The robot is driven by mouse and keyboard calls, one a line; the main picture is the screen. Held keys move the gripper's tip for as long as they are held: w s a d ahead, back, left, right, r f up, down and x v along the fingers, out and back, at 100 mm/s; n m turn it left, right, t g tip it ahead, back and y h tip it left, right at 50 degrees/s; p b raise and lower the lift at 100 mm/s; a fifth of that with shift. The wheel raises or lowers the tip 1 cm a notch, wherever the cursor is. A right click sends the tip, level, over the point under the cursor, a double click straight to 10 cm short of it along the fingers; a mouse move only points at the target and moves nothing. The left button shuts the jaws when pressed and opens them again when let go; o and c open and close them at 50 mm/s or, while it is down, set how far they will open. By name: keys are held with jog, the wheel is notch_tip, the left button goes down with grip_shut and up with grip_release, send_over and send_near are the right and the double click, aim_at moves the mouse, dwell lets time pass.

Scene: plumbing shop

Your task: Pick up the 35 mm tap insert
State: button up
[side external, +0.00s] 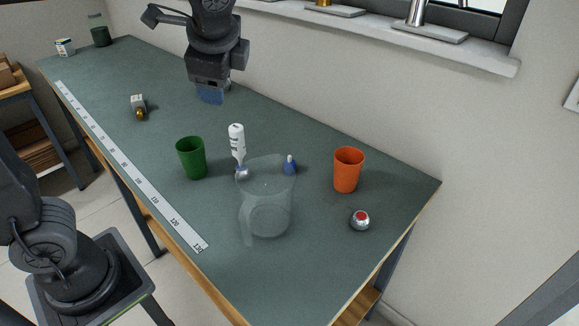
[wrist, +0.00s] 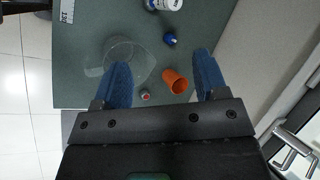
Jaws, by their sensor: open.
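The tap insert appears to be the small blue piece with a pale stem (side external: 290,167), standing on the green bench top behind the clear jug's right rim. In the wrist view the blue piece (wrist: 170,40) lies ahead of my fingers, beyond the orange cup. My gripper (side external: 212,97) is high over the far part of the bench, up and left of the insert in the side view. In the wrist view my gripper (wrist: 162,60) has its two blue fingers wide apart with nothing held between them.
The clear jug (side external: 265,212) stands close in front of the insert. An orange cup (side external: 347,170), green cup (side external: 191,158), white bottle (side external: 237,142) and silver red-topped piece (side external: 360,220) stand around. A brass-ended fitting (side external: 139,105) lies farther left. The wall borders the bench's back.

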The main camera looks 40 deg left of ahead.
jog(key=w+d+f+m+t+y, duration=0.1)
jog(key=w+d+f+m+y, duration=0.1)
jog(key=w+d+m+y, duration=0.4)
jog(key=w+d+f+m+y, duration=0.1)
jog(key=w+d+m, duration=0.35)
jog(key=w, duration=0.45)
jog(key=shift+y, duration=0.3)
jog(key=f, duration=1.4)
jog(key=a+f, duration=0.1)
jog(key=f, duration=0.7)
jog(key=shift+a+f, duration=0.15)
jog(key=shift+f, duration=0.1)
jog(key=x, duration=0.8)
jog(key=shift+f, duration=0.1)
jog(key=shift+w+f+x, duration=0.1)
jog(key=shift+x, duration=1.25)
jog(key=shift+w+f+x, duration=0.1)
jog(key=shift+w+x, duration=0.05)
jog(key=shift+x, duration=1.15)
jog(key=shift+c, duration=0.3)
jog(key=c, duration=0.9)
